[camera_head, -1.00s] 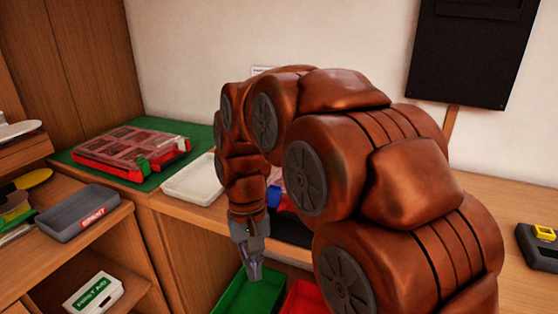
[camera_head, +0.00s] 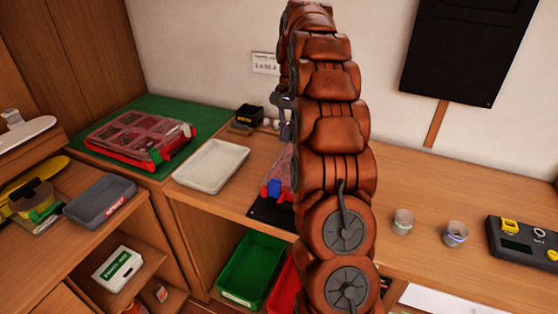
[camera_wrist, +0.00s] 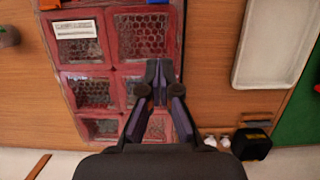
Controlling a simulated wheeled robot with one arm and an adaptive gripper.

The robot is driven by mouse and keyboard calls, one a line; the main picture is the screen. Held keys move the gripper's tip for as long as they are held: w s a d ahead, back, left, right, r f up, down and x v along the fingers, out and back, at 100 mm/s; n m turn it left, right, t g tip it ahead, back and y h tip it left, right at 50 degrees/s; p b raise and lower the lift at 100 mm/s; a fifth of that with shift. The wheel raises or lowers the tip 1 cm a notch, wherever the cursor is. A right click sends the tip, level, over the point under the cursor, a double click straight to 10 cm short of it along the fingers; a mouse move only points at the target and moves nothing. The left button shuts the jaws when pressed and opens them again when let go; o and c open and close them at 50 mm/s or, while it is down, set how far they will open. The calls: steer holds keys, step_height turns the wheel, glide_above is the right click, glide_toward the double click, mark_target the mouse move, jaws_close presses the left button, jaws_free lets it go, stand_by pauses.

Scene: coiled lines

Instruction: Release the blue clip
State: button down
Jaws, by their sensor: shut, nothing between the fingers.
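A red case (camera_wrist: 110,52) with clear-lidded compartments lies on the wooden bench below my gripper in the wrist view. A bit of the blue clip (camera_wrist: 157,2) shows at its top edge, cut off by the frame. In the head view the blue clip (camera_head: 274,188) sits on the front edge of the same case (camera_head: 283,165), which my arm partly hides. My gripper (camera_wrist: 157,92) is shut and empty above the case, apart from the clip. In the head view it is mostly hidden behind my arm.
A white tray (camera_head: 211,166) and a second red case (camera_head: 135,137) on a green mat (camera_head: 185,110) stand to the left. A green bin (camera_head: 250,270) and a red bin (camera_head: 283,290) are below the bench. Two cups and a device (camera_head: 525,242) stand right.

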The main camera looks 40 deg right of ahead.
mark_target(278, 179)
steer(key=shift+w+d+r, duration=0.15)
steer(key=shift+d+r, duration=0.05)
steer(key=shift+d, duration=0.35)
steer(key=b+x, duration=0.3)
steer(key=shift+a+f, duration=0.1)
steer(key=shift+p+x, duration=0.4)
steer(key=shift+x, duration=0.95)
steer(key=p+x, duration=0.1)
steer(key=x, duration=0.3)
steer(key=shift+f, duration=0.1)
steer(key=shift+s+a+p, duration=0.3)
steer(key=shift+s+a, duration=0.2)
steer(key=shift+a, duration=0.25)
steer(key=shift+s+a+p, duration=0.35)
steer(key=shift+s+a, duration=0.25)
steer(key=shift+a, duration=0.35)
